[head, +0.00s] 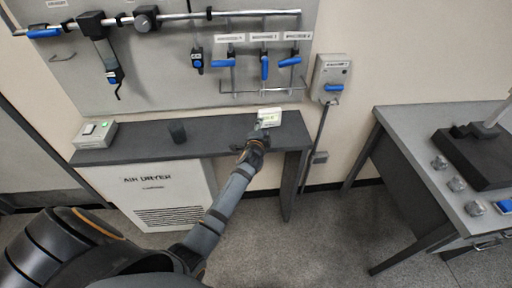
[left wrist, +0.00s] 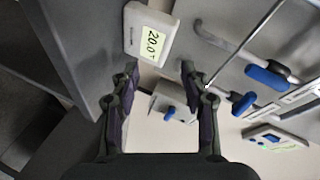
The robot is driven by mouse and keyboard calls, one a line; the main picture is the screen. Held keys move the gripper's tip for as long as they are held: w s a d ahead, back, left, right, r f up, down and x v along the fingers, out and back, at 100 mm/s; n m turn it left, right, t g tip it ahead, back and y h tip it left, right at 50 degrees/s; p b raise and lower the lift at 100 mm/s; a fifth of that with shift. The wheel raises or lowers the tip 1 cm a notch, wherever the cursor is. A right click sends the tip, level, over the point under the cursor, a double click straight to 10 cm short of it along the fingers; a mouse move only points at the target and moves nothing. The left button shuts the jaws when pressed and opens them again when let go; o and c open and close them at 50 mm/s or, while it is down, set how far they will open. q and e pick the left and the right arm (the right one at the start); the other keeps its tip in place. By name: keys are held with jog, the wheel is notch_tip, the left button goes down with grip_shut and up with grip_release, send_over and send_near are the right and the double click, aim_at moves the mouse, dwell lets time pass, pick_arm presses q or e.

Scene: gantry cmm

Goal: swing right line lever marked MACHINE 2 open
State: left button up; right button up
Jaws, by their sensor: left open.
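Three blue-handled levers hang under small labels on the grey wall panel in the head view. The lever on the right (head: 289,61) has its handle nearly sideways, slightly tilted. The middle lever (head: 264,67) points down and the left lever (head: 223,62) lies sideways. The label above the right lever (head: 297,36) is too small to read surely. My left gripper (head: 257,137) is below the levers, close to the shelf front and apart from them. In the left wrist view, its jaws (left wrist: 160,74) are open and empty. Blue handles (left wrist: 268,77) show there to the right. My right gripper is not visible.
A grey box with a blue handle (head: 332,80) is on the wall right of the panel. A workbench (head: 405,120) stands at right.

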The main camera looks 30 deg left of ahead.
pick_arm(q)
jog(key=s+f+n+g, duration=0.1)
jog(key=s+f+g, duration=0.1)
jog(key=s+f, duration=0.2)
notch_tip(320, 180, down, 3)
jog(key=shift+s+a+r+n, duration=0.2)
jog(key=shift+a+n, duration=0.05)
jog(key=shift+n, duration=0.15)
